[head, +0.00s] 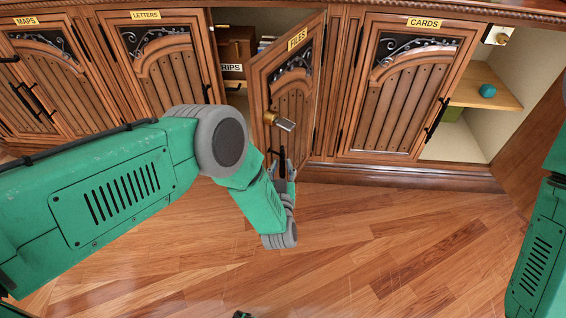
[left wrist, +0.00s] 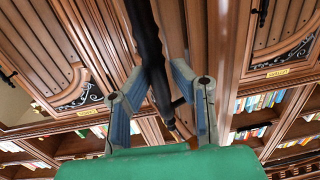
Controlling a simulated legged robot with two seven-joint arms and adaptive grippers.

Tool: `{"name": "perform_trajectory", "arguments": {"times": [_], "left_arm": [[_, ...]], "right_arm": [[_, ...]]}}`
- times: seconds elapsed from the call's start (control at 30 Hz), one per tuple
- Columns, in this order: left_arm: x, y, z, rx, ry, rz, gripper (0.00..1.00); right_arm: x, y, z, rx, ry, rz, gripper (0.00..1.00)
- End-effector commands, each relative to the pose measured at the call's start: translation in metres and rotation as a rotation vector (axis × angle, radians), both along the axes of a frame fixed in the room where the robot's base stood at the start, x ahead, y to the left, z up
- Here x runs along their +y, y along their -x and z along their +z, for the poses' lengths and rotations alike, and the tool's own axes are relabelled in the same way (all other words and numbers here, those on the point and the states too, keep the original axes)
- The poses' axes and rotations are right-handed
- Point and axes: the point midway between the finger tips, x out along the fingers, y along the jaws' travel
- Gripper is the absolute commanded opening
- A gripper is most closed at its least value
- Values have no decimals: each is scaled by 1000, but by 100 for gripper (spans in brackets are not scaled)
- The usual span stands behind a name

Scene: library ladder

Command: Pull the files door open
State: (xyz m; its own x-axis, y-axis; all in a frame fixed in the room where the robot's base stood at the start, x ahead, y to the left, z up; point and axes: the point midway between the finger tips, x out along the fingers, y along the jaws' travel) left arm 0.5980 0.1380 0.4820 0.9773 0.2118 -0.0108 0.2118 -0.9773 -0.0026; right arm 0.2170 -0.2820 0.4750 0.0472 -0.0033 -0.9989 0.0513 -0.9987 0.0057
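The wooden files door (head: 293,108) stands partly open in the middle of the head view, swung out from the cabinet with its "FILES" label (head: 298,38) at the top. A brass knob with a grey tab (head: 278,121) sticks out from its front. My left gripper (head: 282,172) is at the door's low front edge, around its black bar handle (head: 283,177). In the left wrist view the handle (left wrist: 150,45) runs between the two grey fingers (left wrist: 158,72), which close in on it from both sides. My right arm shows at the right edge; its gripper is out of view.
Inside the opening are a brown box (head: 236,45) and a "TRIPS" label (head: 231,67). The letters door (head: 163,60) and cards door (head: 407,90) flank it. An open compartment at right has a shelf (head: 487,95) with a teal object (head: 488,90). The wooden floor (head: 370,250) is clear.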

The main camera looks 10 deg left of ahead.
Motion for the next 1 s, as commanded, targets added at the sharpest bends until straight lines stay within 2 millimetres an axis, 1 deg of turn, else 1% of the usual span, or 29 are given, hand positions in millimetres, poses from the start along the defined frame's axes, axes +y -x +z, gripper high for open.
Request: {"name": "perform_trajectory", "arguments": {"times": [0.3,0.37,0.47,0.57,0.8,0.9,1.0], "left_arm": [[0,-5,2,-6,-1,-3,36],[-1,-3,2,-5,-2,-3,36],[-3,5,2,-4,-1,-4,36],[-6,21,2,-3,-2,-5,36],[-17,72,1,0,-2,-4,36],[-21,90,0,-1,-2,-4,36],[-23,103,0,-1,-1,-3,36]], "right_arm": [[0,0,0,0,0,0,0],[0,2,1,-2,0,0,0],[0,2,1,-2,0,0,0],[0,2,1,-2,0,0,0],[0,2,1,-2,0,0,0],[0,1,1,-2,0,0,0],[0,1,1,-2,0,0,0]]}}
